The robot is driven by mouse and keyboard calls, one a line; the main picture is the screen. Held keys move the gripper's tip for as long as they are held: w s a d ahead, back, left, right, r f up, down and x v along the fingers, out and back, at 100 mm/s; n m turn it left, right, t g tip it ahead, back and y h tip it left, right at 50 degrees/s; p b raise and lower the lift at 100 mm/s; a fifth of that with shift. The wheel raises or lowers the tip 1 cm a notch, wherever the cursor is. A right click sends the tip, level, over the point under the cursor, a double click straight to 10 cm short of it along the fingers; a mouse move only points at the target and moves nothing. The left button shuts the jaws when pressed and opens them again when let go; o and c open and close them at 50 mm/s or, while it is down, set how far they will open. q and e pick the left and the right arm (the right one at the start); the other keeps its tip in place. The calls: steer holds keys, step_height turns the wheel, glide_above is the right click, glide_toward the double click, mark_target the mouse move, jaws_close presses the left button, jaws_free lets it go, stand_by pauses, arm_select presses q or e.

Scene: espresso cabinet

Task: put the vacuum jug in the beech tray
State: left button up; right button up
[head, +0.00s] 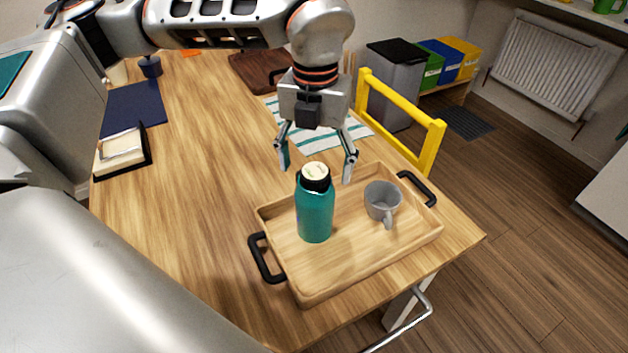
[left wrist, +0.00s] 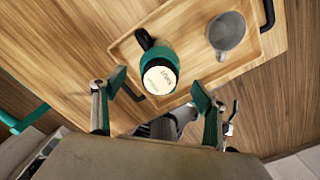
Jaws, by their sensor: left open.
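The vacuum jug (head: 315,213) is teal with a black neck and a pale lid. It stands upright inside the beech tray (head: 375,268), in the left half. My left gripper (head: 315,166) is open and empty, just above and behind the jug in the head view. In the left wrist view its fingers (left wrist: 160,90) lie on either side of the lid, apart from it. My right gripper is not in view.
A grey mug (head: 382,200) stands in the tray, right of the jug. A striped cloth (head: 335,137) and a dark board (head: 258,70) lie behind. A yellow chair (head: 400,120) stands at the table's far right edge. The table's left middle is clear.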

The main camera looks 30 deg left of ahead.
arm_select(q)
steer(key=shift+r, duration=2.4)
